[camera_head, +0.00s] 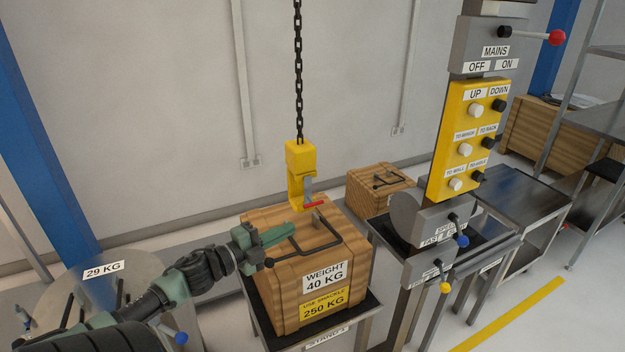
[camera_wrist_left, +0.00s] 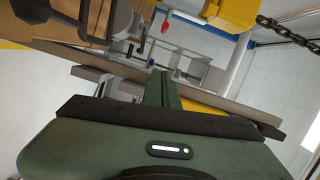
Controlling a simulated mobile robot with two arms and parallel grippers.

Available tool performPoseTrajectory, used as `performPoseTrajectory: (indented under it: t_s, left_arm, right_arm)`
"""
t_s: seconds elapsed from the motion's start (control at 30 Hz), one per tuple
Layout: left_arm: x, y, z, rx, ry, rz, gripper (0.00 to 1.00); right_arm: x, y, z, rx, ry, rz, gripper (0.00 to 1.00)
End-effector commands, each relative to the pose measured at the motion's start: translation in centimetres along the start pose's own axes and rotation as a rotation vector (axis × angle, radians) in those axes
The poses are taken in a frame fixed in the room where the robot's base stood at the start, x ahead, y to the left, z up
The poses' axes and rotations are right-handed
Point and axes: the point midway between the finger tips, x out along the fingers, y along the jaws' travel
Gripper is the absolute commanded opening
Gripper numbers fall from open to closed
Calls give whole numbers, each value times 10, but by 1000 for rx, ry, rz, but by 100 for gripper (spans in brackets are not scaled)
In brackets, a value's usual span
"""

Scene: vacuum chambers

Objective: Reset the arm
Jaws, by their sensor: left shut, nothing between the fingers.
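My left gripper (camera_head: 290,235) is shut and empty in the head view. It is above the left part of the wooden crate's top, near the crate's black handle (camera_head: 318,246); I cannot tell if they touch. Its shut green fingers also show in the left wrist view (camera_wrist_left: 162,85). The wooden crate (camera_head: 285,285), labelled 40 KG, stands on a stand. A yellow hoist hook (camera_head: 300,165) hangs on a black chain over the crate, with a red-tipped latch at its lower end. The hook shows in the left wrist view (camera_wrist_left: 232,12). My right gripper is in neither view.
A grey and yellow control panel (camera_head: 465,140) with UP and DOWN buttons and levers stands to the right. A smaller wooden crate (camera_head: 378,187) stands behind. A round 29 KG weight (camera_head: 85,290) is at the left. Clear floor lies at the right.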

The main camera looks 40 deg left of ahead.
Motion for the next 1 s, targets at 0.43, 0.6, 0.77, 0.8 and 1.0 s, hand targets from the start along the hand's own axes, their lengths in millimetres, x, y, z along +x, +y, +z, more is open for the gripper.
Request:
performPoseTrajectory:
  t_s: [0.43, 0.6, 0.77, 0.8, 1.0]
  left_arm:
    - [-3, 27, -9, -145, -135, 12, 0]
    - [-19, 86, -39, -446, -402, 95, 0]
    - [-53, 146, -95, -737, -644, 257, 0]
    - [-62, 158, -111, -796, -693, 303, 0]
    - [-103, 191, -179, -990, -850, 503, 0]
  right_arm:
    - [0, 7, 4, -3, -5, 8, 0]
    - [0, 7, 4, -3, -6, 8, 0]
    - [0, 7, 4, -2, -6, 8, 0]
    - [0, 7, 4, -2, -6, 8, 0]
    - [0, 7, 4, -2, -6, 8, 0]
